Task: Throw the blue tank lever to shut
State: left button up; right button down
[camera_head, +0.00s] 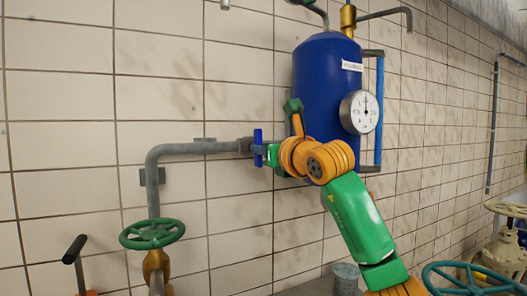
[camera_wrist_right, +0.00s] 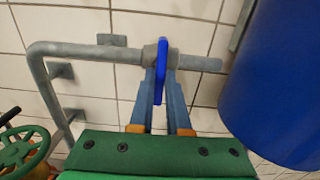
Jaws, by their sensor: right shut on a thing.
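The blue tank lever (camera_head: 258,143) sits on the grey horizontal pipe (camera_head: 205,148), just left of the blue tank (camera_head: 320,85). It stands upright, across the pipe. In the right wrist view the lever (camera_wrist_right: 162,55) is a flat blue bar at the pipe's collar. My right gripper (camera_head: 264,152) reaches in from the right, in front of the tank. In the wrist view its two fingers (camera_wrist_right: 162,80) lie on either side of the lever, shut on it. My left gripper is in neither view.
A round gauge (camera_head: 359,111) is on the tank, close above my right arm. A green handwheel (camera_head: 152,233) stands at lower left, with a black-handled lever (camera_head: 75,249) beside it. A teal handwheel (camera_head: 472,278) is at lower right. The tiled wall is close behind the pipe.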

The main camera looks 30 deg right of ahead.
jog(key=shift+m, duration=0.3)
dwell(0.4)
jog(key=c, duration=0.9)
grip_release()
jog(key=s+b, duration=0.4)
jog(key=s, duration=0.3)
jog(key=shift+a, duration=0.15)
jog(key=shift+r, duration=0.1)
